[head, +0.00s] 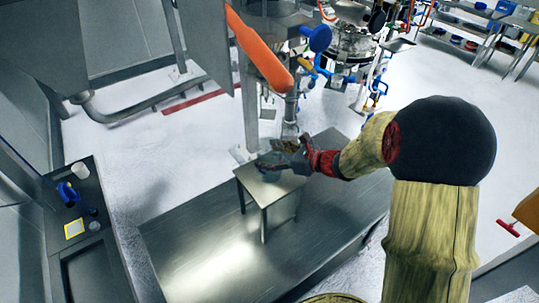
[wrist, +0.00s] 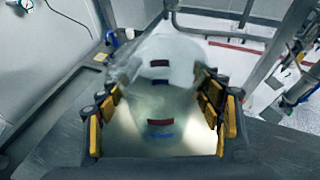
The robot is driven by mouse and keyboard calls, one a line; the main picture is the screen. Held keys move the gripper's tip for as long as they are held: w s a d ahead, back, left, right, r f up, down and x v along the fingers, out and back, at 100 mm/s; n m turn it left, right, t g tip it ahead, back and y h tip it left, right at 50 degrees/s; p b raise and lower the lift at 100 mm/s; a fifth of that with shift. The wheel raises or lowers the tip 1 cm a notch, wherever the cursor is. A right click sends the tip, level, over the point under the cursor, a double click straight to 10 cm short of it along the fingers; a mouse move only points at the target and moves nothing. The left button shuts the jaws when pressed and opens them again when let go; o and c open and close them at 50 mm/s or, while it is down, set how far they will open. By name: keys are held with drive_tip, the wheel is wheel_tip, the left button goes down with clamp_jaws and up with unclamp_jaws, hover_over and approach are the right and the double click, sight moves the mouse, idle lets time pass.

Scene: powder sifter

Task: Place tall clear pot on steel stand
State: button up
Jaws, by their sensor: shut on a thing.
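A clear, see-through pot (wrist: 165,50) with dark red and blue marks fills the middle of the wrist view. My gripper (wrist: 160,92) has its yellow-padded fingers on both sides of the pot and is shut on it. In the head view my gripper (head: 284,160) is over the steel stand (head: 286,184), a small square-topped table with thin legs. The pot is hard to make out there, and its lower end is partly hidden by my gripper. I cannot tell whether the pot touches the stand top.
The stand stands on a wide steel platform (head: 215,250). A dark bench (head: 68,250) with a white cup (head: 81,170) and small items is at the left.

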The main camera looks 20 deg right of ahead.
drive_tip(key=shift+f, duration=0.15)
drive_tip(key=shift+f, duration=0.15)
drive_tip(key=o, duration=1.2)
